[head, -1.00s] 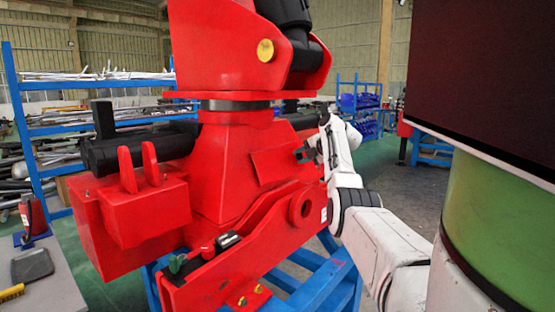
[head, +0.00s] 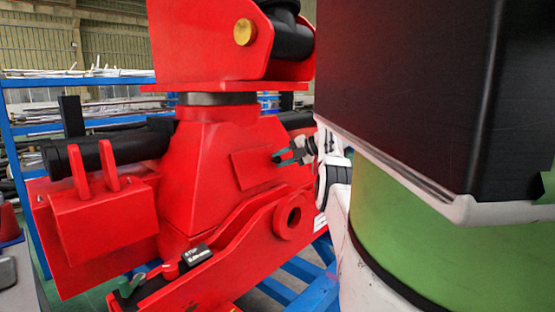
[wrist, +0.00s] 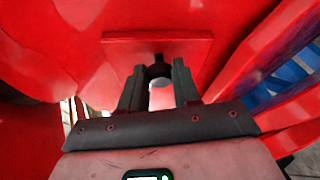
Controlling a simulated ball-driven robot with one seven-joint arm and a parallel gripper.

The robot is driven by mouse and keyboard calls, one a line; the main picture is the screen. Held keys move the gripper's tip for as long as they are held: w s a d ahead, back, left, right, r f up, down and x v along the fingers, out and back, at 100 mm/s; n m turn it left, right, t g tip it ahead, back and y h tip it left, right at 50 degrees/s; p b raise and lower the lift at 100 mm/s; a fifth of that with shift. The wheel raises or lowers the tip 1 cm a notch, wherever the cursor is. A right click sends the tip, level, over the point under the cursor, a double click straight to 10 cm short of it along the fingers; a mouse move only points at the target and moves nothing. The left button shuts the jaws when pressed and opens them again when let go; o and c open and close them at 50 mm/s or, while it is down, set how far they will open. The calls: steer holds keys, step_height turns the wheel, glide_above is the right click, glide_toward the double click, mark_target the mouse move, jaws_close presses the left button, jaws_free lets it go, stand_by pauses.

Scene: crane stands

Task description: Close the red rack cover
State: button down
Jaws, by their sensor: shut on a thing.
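The red rack cover (head: 250,170) is a flat, tilted panel on the sloped side of the red crane body. It also shows in the wrist view (wrist: 122,50), directly ahead of the fingers. My gripper (head: 280,158) is at the right edge of the cover in the head view. The fingers partly hide the handle. How far the cover stands from the body cannot be told.
The red crane arm (head: 225,260) with a round hole crosses below the cover. A blue stand (head: 305,290) carries the crane. A shelf of rods (head: 80,82) stands behind at left. My black and green body blocks the right of the head view.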

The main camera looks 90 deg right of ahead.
steer(key=shift+w+f, duration=0.15)
steer(key=c, duration=0.8)
jaws_free()
steer(key=shift+d, duration=0.1)
steer(key=b+v, duration=0.1)
steer(key=v, duration=1)
steer(key=shift+b, duration=0.4)
steer(key=shift+w, duration=0.1)
steer(key=shift+f, duration=0.1)
